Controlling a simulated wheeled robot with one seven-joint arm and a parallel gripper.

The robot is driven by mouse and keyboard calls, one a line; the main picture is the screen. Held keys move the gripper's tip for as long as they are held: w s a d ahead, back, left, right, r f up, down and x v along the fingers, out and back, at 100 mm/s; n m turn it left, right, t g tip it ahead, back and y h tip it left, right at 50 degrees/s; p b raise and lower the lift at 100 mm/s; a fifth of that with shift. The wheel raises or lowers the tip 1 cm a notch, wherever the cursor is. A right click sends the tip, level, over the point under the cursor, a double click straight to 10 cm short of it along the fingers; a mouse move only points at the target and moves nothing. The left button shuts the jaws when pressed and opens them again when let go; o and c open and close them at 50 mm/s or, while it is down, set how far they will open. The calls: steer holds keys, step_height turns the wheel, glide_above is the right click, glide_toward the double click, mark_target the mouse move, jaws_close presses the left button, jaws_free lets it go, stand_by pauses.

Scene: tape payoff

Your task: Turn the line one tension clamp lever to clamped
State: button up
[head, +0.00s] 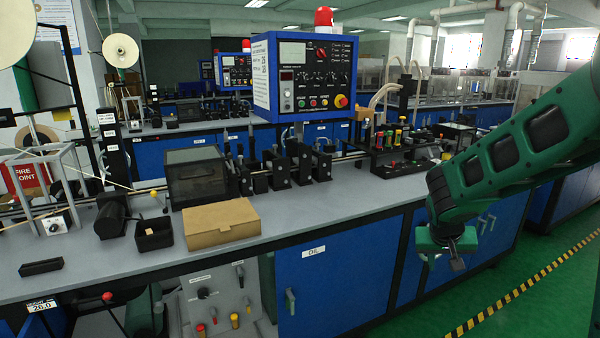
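I cannot tell for sure which part is the line one tension clamp lever. A small yellow knob (153,193) stands on a thin stem near the tape line at the left of the bench. A red ball knob (107,296) on a thin rod shows lower left, below the bench top. Which way either is turned is too small to tell. My gripper (445,264) hangs at the right, in front of the blue cabinets, far from both knobs. It points down, and nothing shows in it. Its fingers are small and partly hidden, so its opening is unclear.
The grey bench (345,208) runs across the view. On it stand a cardboard box (221,223), an open black bin (153,235), a dark-windowed box (196,176) and a blue control panel (312,78). A white reel (121,50) stands upper left. Green floor (560,290) is clear at right.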

steer(key=s+d+r+m+g+y, duration=0.1)
steer(key=s+d+r, duration=0.15)
steer(key=s, duration=0.55)
steer(key=s+d+r+m+g, duration=0.1)
steer(key=s+d+r+g, duration=0.15)
steer(key=s, duration=0.65)
steer(key=s+a+m+g+y, duration=0.1)
steer(key=s+y, duration=0.2)
steer(key=s, duration=1.4)
steer(key=shift+a+r, duration=0.15)
steer(key=shift+r, duration=0.15)
